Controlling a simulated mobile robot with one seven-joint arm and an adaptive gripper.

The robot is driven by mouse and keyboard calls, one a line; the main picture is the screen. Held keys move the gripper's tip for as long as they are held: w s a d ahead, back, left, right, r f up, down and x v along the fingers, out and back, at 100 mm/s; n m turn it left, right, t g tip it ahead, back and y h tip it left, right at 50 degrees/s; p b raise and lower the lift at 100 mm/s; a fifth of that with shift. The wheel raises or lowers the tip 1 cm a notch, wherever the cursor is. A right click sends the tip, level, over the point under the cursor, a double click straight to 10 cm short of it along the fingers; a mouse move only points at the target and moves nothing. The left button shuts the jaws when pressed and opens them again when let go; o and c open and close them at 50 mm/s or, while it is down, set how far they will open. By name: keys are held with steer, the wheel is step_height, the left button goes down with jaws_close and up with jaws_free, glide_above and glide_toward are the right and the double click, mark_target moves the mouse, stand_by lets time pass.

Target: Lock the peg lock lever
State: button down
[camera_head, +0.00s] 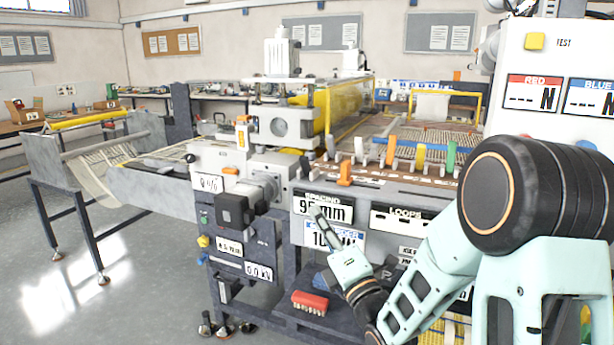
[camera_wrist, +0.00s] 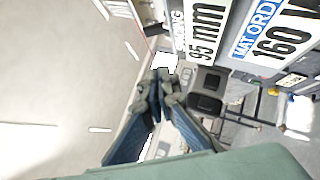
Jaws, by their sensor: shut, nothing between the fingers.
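A small orange lever (camera_head: 345,173) stands upright on the machine's front edge, above the "SPACING 95 mm" sign (camera_head: 323,206). Another orange handle (camera_head: 242,133) sits further left, on the white housing. I cannot tell for sure which one is the peg lock lever. Neither shows clearly in the wrist view. My gripper (camera_head: 318,213) is in front of the spacing sign, below the first orange lever and apart from it. In the wrist view, my gripper (camera_wrist: 164,78) has its fingertips together and holds nothing.
A row of coloured pegs, including a yellow one (camera_head: 420,158) and a green one (camera_head: 451,157), lines the machine's front. A black motor box (camera_head: 236,211) juts out left of my gripper; a red brush (camera_head: 310,303) lies on the lower shelf. The floor (camera_head: 150,285) at left is clear.

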mark_target(307, 189)
steer(key=x, duration=0.4)
steer(key=d+p+x, duration=0.1)
steer(key=x, duration=0.3)
steer(key=w+d+r+x, duration=0.1)
steer(key=x, duration=0.3)
steer(key=shift+d, duration=0.1)
